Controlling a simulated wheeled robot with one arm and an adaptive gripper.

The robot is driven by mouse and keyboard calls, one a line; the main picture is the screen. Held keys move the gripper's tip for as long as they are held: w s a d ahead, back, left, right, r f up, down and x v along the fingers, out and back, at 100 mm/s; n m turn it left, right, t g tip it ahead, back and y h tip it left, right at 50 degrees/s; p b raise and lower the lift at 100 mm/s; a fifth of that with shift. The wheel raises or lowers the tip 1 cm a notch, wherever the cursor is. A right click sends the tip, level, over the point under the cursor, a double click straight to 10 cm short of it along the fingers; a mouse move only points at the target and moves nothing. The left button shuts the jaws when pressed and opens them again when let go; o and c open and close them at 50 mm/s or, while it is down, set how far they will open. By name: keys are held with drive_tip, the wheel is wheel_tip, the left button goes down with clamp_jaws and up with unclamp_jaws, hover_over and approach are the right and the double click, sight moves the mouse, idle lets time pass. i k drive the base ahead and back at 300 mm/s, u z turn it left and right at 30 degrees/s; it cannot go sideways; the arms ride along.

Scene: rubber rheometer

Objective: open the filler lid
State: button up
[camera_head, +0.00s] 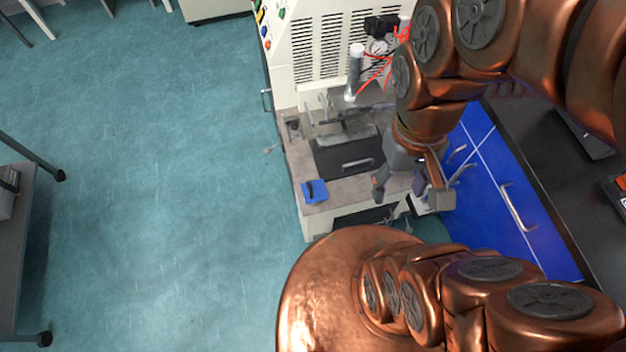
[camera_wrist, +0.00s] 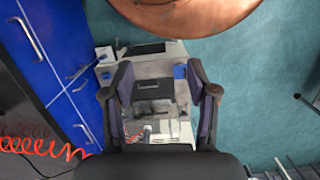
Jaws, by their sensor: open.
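The machine's dark flat lid (camera_head: 335,155), which I take for the filler lid, lies flat on the worktop and looks closed. A light bar handle (camera_head: 357,163) is on it.
The machine's vented white cabinet (camera_head: 320,45), with red hoses (camera_head: 376,72) and a gauge, rises behind the worktop. A blue pad (camera_head: 314,191) lies at the worktop's front left corner. Blue drawers (camera_head: 485,165) and a dark counter stand right. The teal floor (camera_head: 160,160) is open at left.

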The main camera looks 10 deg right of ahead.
sight(314, 190)
drive_tip(key=z, duration=1.5)
drive_tip(key=k, duration=1.3)
drive_tip(key=u, duration=2.3)
